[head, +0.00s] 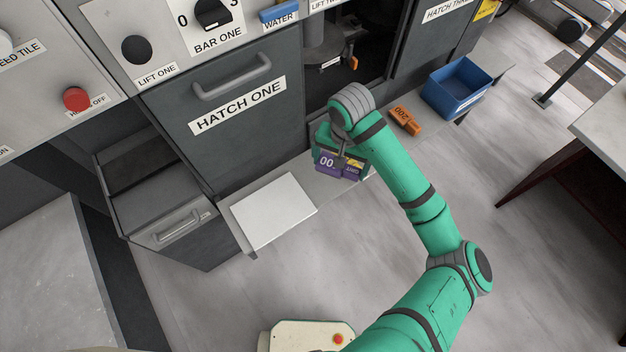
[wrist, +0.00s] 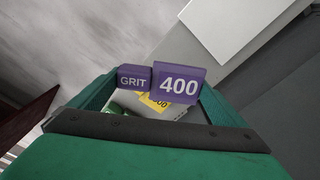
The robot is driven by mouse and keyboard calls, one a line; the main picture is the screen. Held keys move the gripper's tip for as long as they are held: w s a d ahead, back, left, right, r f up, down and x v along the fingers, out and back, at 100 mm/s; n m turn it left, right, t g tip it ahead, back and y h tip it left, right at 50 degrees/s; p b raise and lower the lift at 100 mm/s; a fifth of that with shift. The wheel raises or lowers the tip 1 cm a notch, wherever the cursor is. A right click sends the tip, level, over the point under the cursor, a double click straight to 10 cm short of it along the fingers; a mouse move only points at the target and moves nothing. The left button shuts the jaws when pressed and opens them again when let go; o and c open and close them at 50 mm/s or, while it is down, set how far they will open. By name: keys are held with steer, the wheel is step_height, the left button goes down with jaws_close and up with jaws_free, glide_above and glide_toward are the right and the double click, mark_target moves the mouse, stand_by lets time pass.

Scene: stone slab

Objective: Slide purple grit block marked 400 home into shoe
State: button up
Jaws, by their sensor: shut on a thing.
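The purple grit block (head: 327,163) is held in my gripper (head: 341,158), just above or at the front shelf; I cannot tell if it touches. In the wrist view the purple block (wrist: 178,85) shows "GRIT" and "400" facing the camera, between the green fingers of my gripper (wrist: 155,92). My gripper is shut on it. In the head view my wrist covers part of the block. The open bay (head: 335,85) beyond the gripper holds a dark grey mechanism (head: 325,45) with a small orange part; I cannot make out the shoe for certain.
An orange block marked 200 (head: 405,120) lies on the shelf, right of my gripper. A blue bin (head: 457,88) stands farther right. A white plate (head: 272,210) lies left on the shelf. Hatch one (head: 225,120) is shut. A yellow piece (wrist: 154,102) shows behind the purple block.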

steer(key=s+d+r+m, duration=0.2)
steer(key=s+m, duration=0.4)
steer(key=s, duration=0.5)
steer(key=shift+d+r+m, duration=0.15)
steer(key=shift+d+m, duration=0.15)
steer(key=shift+d, duration=0.3)
steer(key=shift+w, duration=0.1)
glide_above(318, 187)
steer(key=f, duration=0.8)
steer(key=shift+s+d+f, duration=0.25)
steer(key=shift+s+d, duration=0.15)
steer(key=shift+w+a+f, duration=0.25)
steer(key=shift+f, duration=0.15)
steer(key=shift+w+a+f, duration=0.1)
steer(key=shift+w+f, duration=0.05)
steer(key=shift+f, duration=0.7)
steer(key=shift+w+a+f, duration=0.1)
steer(key=shift+f, duration=0.75)
steer(key=shift+f, duration=0.2)
